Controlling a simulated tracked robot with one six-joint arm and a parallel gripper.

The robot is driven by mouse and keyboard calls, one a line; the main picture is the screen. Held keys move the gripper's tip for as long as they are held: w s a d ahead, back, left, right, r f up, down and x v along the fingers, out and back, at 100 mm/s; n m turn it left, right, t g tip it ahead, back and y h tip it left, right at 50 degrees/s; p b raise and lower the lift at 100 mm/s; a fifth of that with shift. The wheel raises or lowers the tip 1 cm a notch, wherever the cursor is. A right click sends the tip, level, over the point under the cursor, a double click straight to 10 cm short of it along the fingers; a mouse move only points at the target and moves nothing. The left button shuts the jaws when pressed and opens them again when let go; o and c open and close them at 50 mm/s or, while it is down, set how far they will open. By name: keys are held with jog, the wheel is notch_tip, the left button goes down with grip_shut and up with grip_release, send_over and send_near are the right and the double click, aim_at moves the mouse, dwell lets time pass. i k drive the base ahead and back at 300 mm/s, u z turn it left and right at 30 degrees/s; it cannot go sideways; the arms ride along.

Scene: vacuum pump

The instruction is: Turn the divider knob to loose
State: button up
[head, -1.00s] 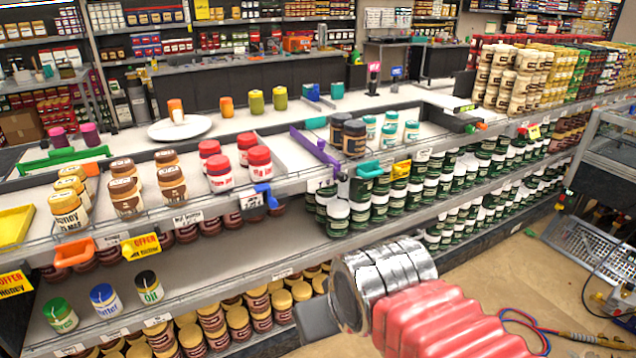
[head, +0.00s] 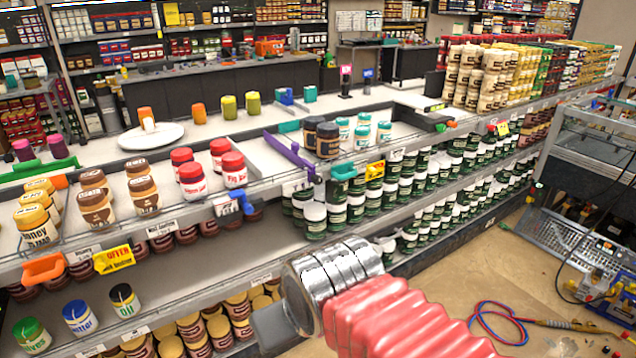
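Several shelf dividers show in the head view: a long purple divider (head: 290,153) right of the red-lidded jars, and a green divider (head: 40,170) at the left. Coloured pieces sit along the upper shelf's front edge: a blue one (head: 232,204), a teal one (head: 343,171) and an orange one (head: 44,268). I cannot tell which piece is the divider knob or how it is set. My gripper (head: 274,326) shows only as a dark grey part at the end of my arm, low in front of the shelves. Its fingers cannot be made out, and no contact with a divider is visible.
Jars crowd the upper shelf (head: 180,214), with a white plate (head: 151,135) behind them. Dark green jars fill the shelf below, right of centre. A metal cart (head: 590,160) stands at the right, with red and blue cables (head: 500,308) on the brown floor. Some floor between is clear.

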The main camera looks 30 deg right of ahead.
aim_at(317, 180)
jog(key=z, duration=0.05)
jog(key=i, duration=1)
jog(key=u, duration=0.05)
